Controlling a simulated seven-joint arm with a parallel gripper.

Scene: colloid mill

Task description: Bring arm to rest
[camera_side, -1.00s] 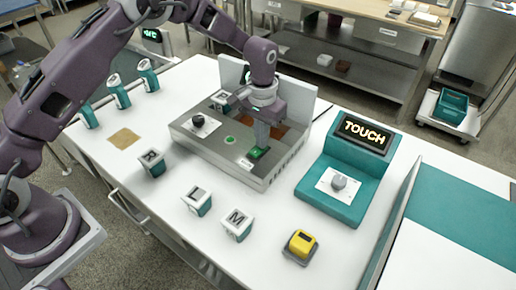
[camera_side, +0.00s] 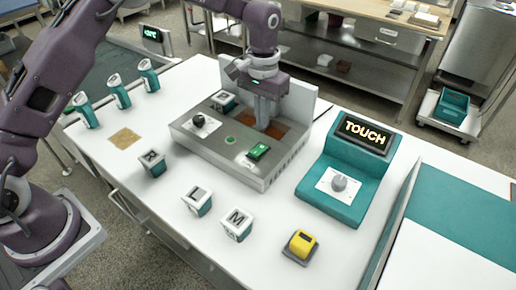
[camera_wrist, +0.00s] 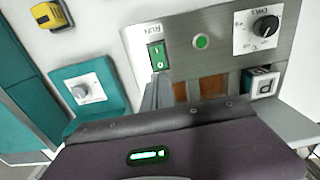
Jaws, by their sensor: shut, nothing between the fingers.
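My gripper (camera_side: 264,120) points down above the back part of the steel mill panel (camera_side: 213,148), in front of a pale upright plate. Its fingers are together and hold nothing. Its tips are above or beside a brown recess (camera_side: 276,130); I cannot tell the exact height. The green RUN rocker switch (camera_side: 258,152) lies uncovered just in front of the gripper; it also shows in the wrist view (camera_wrist: 157,56). A black dial (camera_side: 198,121) and a round green button (camera_side: 230,140) sit further left on the panel. My gripper's dark body hides the lower wrist view.
A teal console (camera_side: 345,190) reading TOUCH, with a grey knob, stands right. A yellow block (camera_side: 302,242) and several lettered blocks (camera_side: 237,224) stand in front. Teal containers (camera_side: 118,93) stand at the left. A P block (camera_side: 222,101) sits on the panel.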

